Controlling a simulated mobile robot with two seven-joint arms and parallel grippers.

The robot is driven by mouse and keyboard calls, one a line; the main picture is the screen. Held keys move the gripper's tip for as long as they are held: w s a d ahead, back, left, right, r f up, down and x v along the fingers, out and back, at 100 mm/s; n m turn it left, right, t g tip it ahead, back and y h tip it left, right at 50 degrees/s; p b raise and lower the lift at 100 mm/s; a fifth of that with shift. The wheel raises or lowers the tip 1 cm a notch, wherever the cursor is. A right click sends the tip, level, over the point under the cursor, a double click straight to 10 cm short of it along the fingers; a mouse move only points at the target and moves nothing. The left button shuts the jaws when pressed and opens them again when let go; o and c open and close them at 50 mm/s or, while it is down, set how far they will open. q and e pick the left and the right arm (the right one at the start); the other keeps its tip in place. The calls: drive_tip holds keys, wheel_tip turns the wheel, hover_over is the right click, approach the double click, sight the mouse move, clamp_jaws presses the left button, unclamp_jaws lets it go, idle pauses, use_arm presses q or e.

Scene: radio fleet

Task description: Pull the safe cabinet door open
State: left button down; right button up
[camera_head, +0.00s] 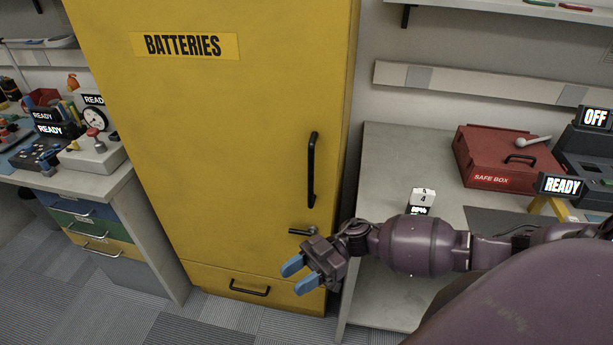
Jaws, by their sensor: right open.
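The yellow cabinet (210,130) marked "BATTERIES" stands in the middle of the head view, and its door looks closed. A long black vertical handle (312,170) is on the right part of the door. A small dark lever (301,232) sits below that handle. My right gripper (290,278) has blue fingertips and is open and empty. It is in front of the lower right of the cabinet, just below the lever in the picture. I cannot tell its distance from the door. My left gripper is not in view.
A drawer with a black handle (250,288) is at the cabinet's base. A bench (383,165) on the right holds a red box (500,155) marked "SAFE BOX" and devices reading "OFF" and "READY". A left bench (95,188) has devices and coloured drawers. Carpeted floor (215,322) is clear in front.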

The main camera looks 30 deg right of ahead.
drive_tip(key=t, duration=0.2)
drive_tip(key=n+t+h+p, duration=0.2)
drive_tip(key=n+t+h, duration=1.45)
drive_tip(key=h, duration=0.45)
approach(312, 171)
drive_tip(key=shift+m, duration=0.45)
drive_tip(key=w, duration=0.3)
drive_tip(key=w+d, duration=0.1)
drive_tip(key=w, duration=0.5)
drive_tip(key=shift+w+d, duration=0.25)
drive_tip(key=shift+d, duration=0.15)
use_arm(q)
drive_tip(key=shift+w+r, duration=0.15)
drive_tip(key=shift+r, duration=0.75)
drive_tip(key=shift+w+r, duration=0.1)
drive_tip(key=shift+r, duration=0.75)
use_arm(e)
drive_tip(key=shift+w+d, duration=0.1)
drive_tip(key=shift+w, duration=0.4)
